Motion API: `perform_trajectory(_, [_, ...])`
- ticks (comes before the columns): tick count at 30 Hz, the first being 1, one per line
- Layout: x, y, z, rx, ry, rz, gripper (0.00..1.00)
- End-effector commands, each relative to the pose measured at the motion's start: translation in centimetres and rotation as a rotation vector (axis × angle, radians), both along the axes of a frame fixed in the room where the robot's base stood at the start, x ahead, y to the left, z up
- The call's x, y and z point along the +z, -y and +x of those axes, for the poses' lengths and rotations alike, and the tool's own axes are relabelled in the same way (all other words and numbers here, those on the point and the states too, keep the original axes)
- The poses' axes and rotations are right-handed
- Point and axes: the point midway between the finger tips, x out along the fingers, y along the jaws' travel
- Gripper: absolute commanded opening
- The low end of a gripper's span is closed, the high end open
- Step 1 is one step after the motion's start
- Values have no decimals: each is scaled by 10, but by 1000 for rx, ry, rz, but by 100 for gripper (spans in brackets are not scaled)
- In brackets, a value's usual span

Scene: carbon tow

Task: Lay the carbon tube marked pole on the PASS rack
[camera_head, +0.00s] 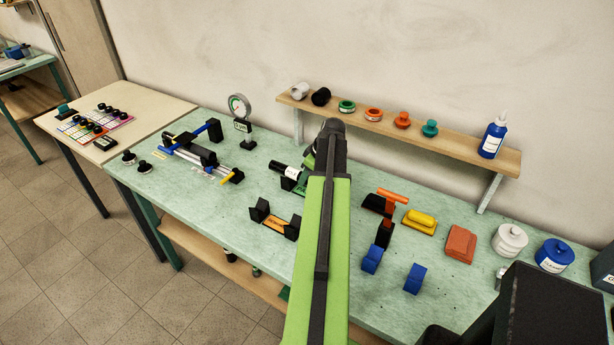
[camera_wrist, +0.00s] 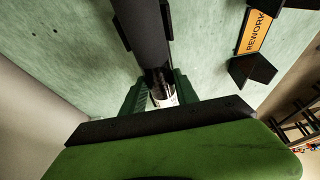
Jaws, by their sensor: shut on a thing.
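The black carbon tube (camera_head: 279,168) has a white label and shows left of my gripper (camera_head: 308,164) in the head view. My gripper is shut on it; the arm hides the rest of the tube. In the wrist view the dark tube (camera_wrist: 142,32) runs up from between my green jaws (camera_wrist: 160,92). A rack with a green plate (camera_head: 301,188) and black uprights (camera_head: 287,184) lies directly below the tube; I take it as the PASS rack, its wording hidden. Black uprights flank the tube in the wrist view. I cannot tell whether the tube touches the rack.
The orange REWORK rack (camera_head: 274,222) stands empty nearer the front edge and also shows in the wrist view (camera_wrist: 255,32). A dial gauge (camera_head: 239,106) and a blue-black fixture (camera_head: 195,150) stand to the left. A wooden shelf (camera_head: 450,143) holds spools behind. Blue blocks (camera_head: 415,279) lie right.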

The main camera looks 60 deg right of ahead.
Motion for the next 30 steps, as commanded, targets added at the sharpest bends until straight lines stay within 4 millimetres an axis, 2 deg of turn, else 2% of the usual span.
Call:
perform_trajectory(11, [-9, 0, 0, 0, 0, 0, 0])
perform_trajectory(12, [-7, 0, 0, 0, 0, 0, 41])
perform_trajectory(17, [-7, 0, 0, 0, 0, 0, 61])
perform_trajectory(23, [-7, 0, 0, 0, 0, 0, 61])
perform_trajectory(30, [-7, 0, 0, 0, 0, 0, 87])
